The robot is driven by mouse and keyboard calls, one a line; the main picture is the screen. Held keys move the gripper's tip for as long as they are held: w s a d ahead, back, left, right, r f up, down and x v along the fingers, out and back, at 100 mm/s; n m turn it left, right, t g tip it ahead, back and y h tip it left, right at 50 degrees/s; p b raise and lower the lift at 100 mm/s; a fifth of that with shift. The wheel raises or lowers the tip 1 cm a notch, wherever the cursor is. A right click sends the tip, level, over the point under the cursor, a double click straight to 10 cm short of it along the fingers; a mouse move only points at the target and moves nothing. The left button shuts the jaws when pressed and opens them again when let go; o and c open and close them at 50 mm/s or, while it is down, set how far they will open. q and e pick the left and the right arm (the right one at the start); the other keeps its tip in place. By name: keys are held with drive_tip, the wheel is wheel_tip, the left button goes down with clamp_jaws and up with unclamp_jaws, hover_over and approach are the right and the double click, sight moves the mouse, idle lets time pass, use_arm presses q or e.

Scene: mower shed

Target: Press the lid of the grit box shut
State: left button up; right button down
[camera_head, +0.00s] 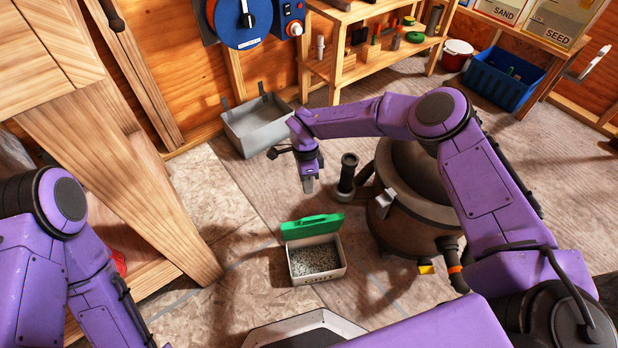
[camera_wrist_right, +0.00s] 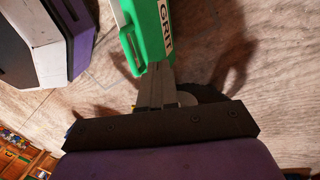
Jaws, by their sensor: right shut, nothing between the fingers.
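The grit box (camera_head: 325,276) stands on the floor in the head view, a pale box filled with speckled grit. Its green lid (camera_head: 312,226) is raised at the box's far edge. My right gripper (camera_head: 308,187) points down beyond and above the lid, with its fingers closed and empty. In the right wrist view the closed fingertips (camera_wrist_right: 158,70) overlap the near end of the green lid (camera_wrist_right: 148,35), beside the lettering GRIT. I cannot tell whether they touch. My left arm shows at the left of the head view, but its gripper is out of frame.
A round brown shop vacuum (camera_head: 385,225) stands right of the box, with a black upright tube (camera_head: 347,177) behind it. A grey open bin (camera_head: 252,140) lies farther back. A wooden bench leg (camera_head: 150,185) is at left. Floor left of the box is clear.

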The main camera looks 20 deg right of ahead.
sight(312, 225)
drive_tip(key=s+f, duration=0.4)
drive_tip(key=shift+s+a+f+b, duration=0.15)
drive_tip(key=shift+s+f+b, duration=0.15)
drive_tip(key=shift+b, duration=0.1)
